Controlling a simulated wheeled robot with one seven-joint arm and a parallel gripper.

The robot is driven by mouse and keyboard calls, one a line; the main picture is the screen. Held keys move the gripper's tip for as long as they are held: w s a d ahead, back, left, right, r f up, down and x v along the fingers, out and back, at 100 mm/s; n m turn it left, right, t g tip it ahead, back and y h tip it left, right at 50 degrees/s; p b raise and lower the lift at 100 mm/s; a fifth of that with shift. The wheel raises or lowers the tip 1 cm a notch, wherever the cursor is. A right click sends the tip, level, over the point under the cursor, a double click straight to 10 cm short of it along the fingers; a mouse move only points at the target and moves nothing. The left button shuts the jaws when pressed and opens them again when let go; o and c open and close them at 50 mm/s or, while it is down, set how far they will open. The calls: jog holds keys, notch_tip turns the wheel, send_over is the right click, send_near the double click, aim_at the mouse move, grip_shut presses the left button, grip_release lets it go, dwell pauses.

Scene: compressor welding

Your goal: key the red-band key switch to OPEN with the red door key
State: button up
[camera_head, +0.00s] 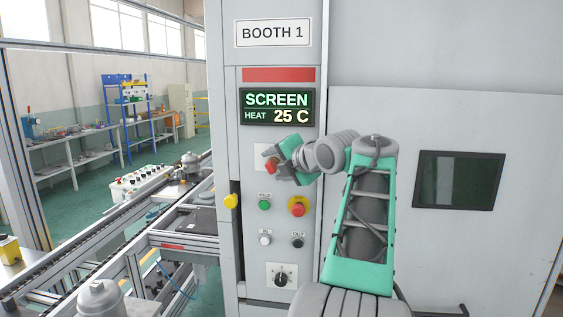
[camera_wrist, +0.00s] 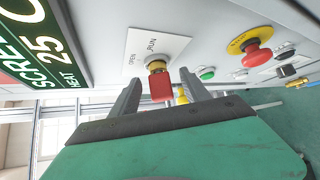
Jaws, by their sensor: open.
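The key switch (camera_wrist: 156,62) has a brass barrel on a white plate lettered with its positions. My gripper (camera_wrist: 160,78) is open, with one finger on each side of the red head and visible gaps; I cannot tell if either touches. In the head view my gripper (camera_head: 273,172) is at the booth panel, beside the red key head (camera_head: 270,164), and hides most of the switch plate.
Below on the panel are a green button (camera_head: 264,205), a red emergency button (camera_head: 297,206) on yellow, white and black buttons and a black rotary knob (camera_head: 281,279). Above are a screen reading HEAT 25 C (camera_head: 277,106) and a red band (camera_head: 278,75). A yellow handle (camera_head: 231,201) protrudes left.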

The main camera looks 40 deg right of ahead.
jog(key=shift+c, duration=0.3)
grip_shut()
dwell(0.7)
dwell(1.1)
